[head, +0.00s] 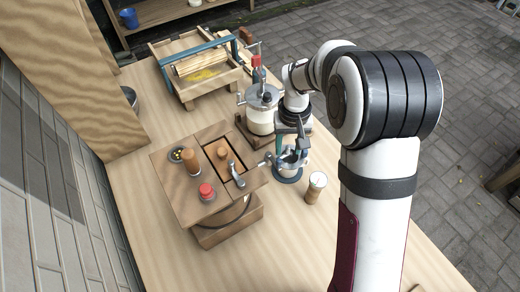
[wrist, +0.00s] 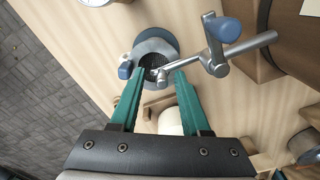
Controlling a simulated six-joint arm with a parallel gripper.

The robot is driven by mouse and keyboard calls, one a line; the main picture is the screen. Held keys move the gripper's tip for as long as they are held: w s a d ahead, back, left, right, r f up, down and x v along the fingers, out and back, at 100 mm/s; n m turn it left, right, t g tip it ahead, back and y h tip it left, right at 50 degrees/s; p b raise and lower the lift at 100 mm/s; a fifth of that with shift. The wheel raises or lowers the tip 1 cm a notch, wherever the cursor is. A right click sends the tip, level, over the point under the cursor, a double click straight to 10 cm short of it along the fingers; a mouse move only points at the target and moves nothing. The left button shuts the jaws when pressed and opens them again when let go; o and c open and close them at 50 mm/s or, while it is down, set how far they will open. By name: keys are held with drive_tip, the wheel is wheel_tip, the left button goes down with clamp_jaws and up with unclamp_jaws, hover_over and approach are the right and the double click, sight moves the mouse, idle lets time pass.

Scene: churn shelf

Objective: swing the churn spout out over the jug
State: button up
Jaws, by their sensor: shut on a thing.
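The churn (head: 215,225) is a wooden drum-like body at the middle of the table. Its metal spout (wrist: 212,60) runs left from the churn in the wrist view and carries a tap with a blue-grey lever (wrist: 223,29). The jug (wrist: 150,46) is a small grey vessel with a dark inside, on a blue round base, just beyond the fingertips. The spout tip overlaps the jug's mouth in this view. In the head view my gripper (head: 291,150) partly hides the jug (head: 291,170).
A brown pepper-mill-like pot with a white top (head: 316,186) stands right of the jug. A metal-lidded canister (head: 262,115) stands behind. A wooden tray with a blue-barred frame (head: 197,66) is at the back. The front of the table is clear.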

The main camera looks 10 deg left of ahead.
sight(289, 148)
drive_tip(key=shift+s+d+f, duration=0.1)
drive_tip(key=shift+s+f, duration=0.15)
drive_tip(key=shift+s, duration=0.2)
drive_tip(key=shift+w+r, duration=0.15)
drive_tip(key=shift+r, duration=3.5)
drive_tip(key=s+d+r+m+y, duration=0.1)
drive_tip(key=s+d+r+m, duration=0.2)
drive_tip(key=s, duration=0.4)
drive_tip(key=s+d+r+m, duration=0.2)
drive_tip(key=s+d+r, duration=0.2)
drive_tip(key=s, duration=0.3)
drive_tip(key=s+d+f+m, duration=0.1)
drive_tip(key=s+d+m, duration=0.1)
drive_tip(key=s, duration=1)
drive_tip(key=shift+s+f+m+y, duration=0.2)
drive_tip(key=shift+f+m+y, duration=0.15)
drive_tip(key=shift+m, duration=0.45)
